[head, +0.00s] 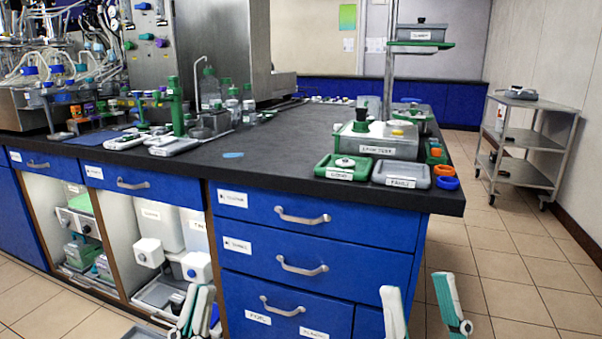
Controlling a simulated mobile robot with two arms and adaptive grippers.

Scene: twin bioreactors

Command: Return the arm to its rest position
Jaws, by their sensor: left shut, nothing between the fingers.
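My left gripper (200,300) is at the bottom of the head view, in front of the open cabinet bay and the blue drawers. Its white and green fingers are close together, shut with nothing between them. My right gripper (420,290) is at the bottom right, in front of the drawer unit's right end and the tiled floor. Its two fingers are wide apart and empty. Both grippers are low in the picture, below the bench top (290,160). The rest of both arms is out of view, and I cannot tell how far the grippers are from the drawers.
The bench has blue drawers (290,240) with protruding handles. A green tray (343,167), a grey tray (401,174) and a large labelled box (380,140) stand near its right corner. Bioreactor glassware crowds the left. A metal cart (525,145) stands at the right wall; floor between is clear.

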